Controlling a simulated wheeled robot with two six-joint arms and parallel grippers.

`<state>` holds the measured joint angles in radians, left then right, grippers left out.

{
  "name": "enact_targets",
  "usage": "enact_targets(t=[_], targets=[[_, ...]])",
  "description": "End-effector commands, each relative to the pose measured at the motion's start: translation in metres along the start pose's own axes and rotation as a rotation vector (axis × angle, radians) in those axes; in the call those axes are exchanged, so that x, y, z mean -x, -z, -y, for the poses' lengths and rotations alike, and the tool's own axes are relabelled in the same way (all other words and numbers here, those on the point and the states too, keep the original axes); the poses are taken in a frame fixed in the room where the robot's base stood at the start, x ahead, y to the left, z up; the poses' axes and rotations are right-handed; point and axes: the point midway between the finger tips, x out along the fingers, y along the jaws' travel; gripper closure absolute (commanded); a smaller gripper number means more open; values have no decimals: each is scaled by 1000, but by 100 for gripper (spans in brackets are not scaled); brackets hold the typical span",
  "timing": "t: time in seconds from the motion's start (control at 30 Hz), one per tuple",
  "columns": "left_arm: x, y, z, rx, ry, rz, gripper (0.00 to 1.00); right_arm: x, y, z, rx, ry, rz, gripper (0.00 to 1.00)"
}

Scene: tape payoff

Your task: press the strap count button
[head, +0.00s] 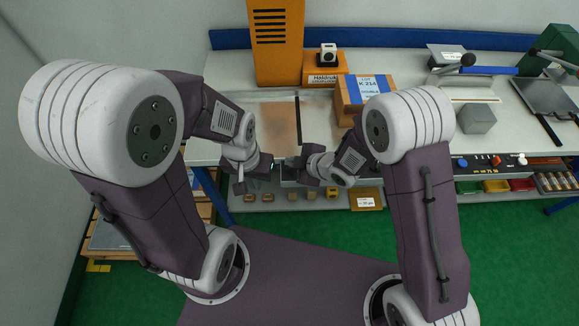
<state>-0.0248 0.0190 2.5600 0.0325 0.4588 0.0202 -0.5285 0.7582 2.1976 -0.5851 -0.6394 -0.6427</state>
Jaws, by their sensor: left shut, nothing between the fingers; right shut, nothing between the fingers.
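I cannot make out for certain which control is the strap count button. My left gripper (264,168) is shut and empty at the front edge of the bench. My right gripper (292,163) is shut and empty just to its right, pointing left. The two grippers are close together, and I cannot tell whether either touches anything. A small grey unit (288,182) shows partly at the bench front between them, mostly hidden by my wrists. A control strip (490,162) with a blue knob, red switches and a white knob is on the bench front at right.
A tall orange slotted cabinet (276,45) stands at the back. Small boxes line the lower shelf.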

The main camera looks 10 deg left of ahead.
Motion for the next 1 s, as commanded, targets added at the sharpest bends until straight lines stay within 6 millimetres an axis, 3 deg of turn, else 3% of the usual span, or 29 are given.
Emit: enact_targets(t=[0.77,1.0], targets=[[0,0,0,0,0,0,100,0,0,0,0,0,0,100],[-9,-1,0,0,0,0,100,-6,-4,4,0,0,0,100]])
